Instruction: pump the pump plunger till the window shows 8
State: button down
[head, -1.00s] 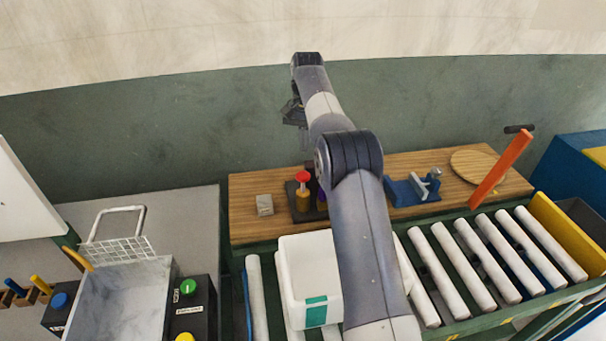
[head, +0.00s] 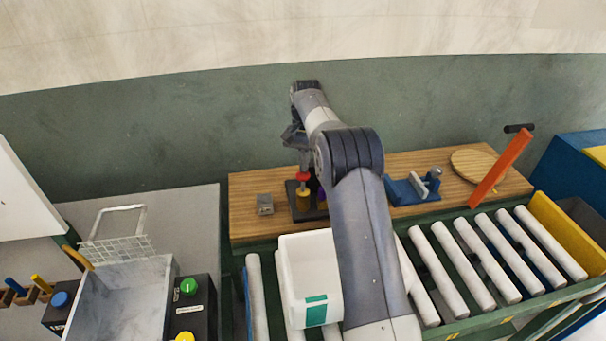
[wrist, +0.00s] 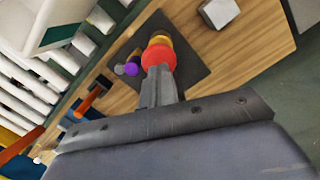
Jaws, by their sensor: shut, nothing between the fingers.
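The pump is an amber-yellow body (head: 303,200) with a red plunger knob (head: 303,177) on top, standing on a dark plate. My gripper (head: 303,168) is shut and empty, pointing down right over the knob. In the wrist view the fingertips (wrist: 159,70) overlap the edge of the red knob (wrist: 158,56); I cannot tell whether they touch it. A small grey box (head: 265,204) stands left of the pump and also shows in the wrist view (wrist: 219,12). No number can be read on it.
A purple knob (wrist: 131,69) is close beside the pump on the same plate. The wooden bench (head: 350,172) also holds a blue fixture (head: 408,190) and a round wooden disc (head: 478,162). An orange lever (head: 500,170) rises at right. A white bin (head: 309,285) sits on rollers in front.

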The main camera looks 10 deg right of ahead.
jog(key=shift+f, duration=0.1)
notch_tip(320, 180, down, 3)
jog(key=shift+f+b, duration=0.2)
jog(key=shift+b, duration=0.45)
jog(key=shift+r, duration=0.1)
jog(key=shift+w+d+r+p, duration=0.15)
jog(key=shift+w+r+p, duration=0.1)
jog(key=shift+p, duration=0.25)
jog(key=shift+w+d+r, duration=0.1)
jog(key=shift+w+d, duration=0.15)
jog(key=shift+w, duration=0.3)
jog(key=shift+w+d+r, duration=0.1)
jog(key=shift+w+d, duration=0.15)
jog(key=shift+w, duration=0.3)
jog(key=shift+s+a, duration=0.1)
jog(key=shift+s, duration=0.05)
